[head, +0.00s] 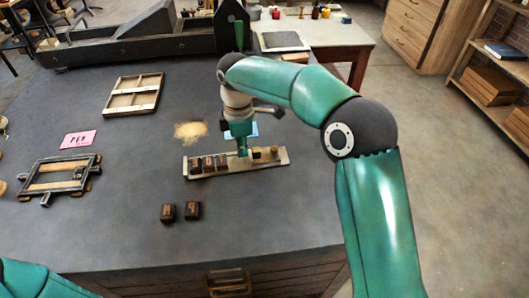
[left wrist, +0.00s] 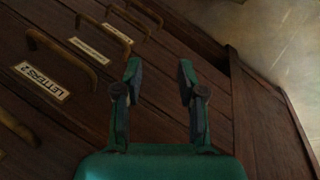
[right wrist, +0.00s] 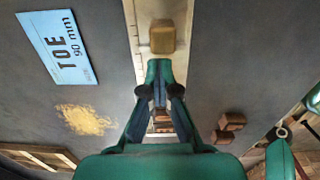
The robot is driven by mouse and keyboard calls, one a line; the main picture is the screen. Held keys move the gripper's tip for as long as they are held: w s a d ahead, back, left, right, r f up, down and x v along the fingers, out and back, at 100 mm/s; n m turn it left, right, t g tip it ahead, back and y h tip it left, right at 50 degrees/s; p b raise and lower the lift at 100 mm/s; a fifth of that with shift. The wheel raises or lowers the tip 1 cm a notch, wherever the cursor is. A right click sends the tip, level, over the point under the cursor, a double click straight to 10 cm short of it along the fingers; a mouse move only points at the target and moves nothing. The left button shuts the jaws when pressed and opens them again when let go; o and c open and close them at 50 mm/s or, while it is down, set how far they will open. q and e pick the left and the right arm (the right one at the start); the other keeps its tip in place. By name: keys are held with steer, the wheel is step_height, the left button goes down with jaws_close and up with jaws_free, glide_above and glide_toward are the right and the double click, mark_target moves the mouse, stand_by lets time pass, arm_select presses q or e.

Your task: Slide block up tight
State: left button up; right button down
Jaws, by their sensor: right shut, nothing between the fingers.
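A long pale tray (head: 284,160) lies on the dark bench in the head view. My right gripper (head: 242,151) points down into the tray between the two groups. In the right wrist view its fingertips (right wrist: 160,72) are together and empty, just short of a tan block (right wrist: 162,38); I cannot tell whether they touch it. Dark blocks (right wrist: 162,122) show partly behind the fingers. My left gripper (left wrist: 158,75) is open and empty near drawer fronts.
Two loose dark blocks (head: 192,210) lie in front of the tray. A blue card (right wrist: 63,45) reading "TOE 90 mm" and a sandy pile (head: 191,130) lie behind it.

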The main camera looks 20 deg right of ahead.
mark_target(268, 154)
steer(key=shift+d, duration=0.1)
steer(key=shift+s+d, duration=0.25)
steer(key=shift+d, duration=0.85)
steer(key=shift+s+d, duration=0.25)
steer(key=shift+d, duration=0.8)
steer(key=shift+s+d, duration=0.25)
steer(key=shift+d, duration=0.85)
steer(key=c, duration=1)
jaws_free()
steer(key=shift+o, duration=0.2)
step_height(268, 154, up, 7)
steer(key=p, duration=0.7)
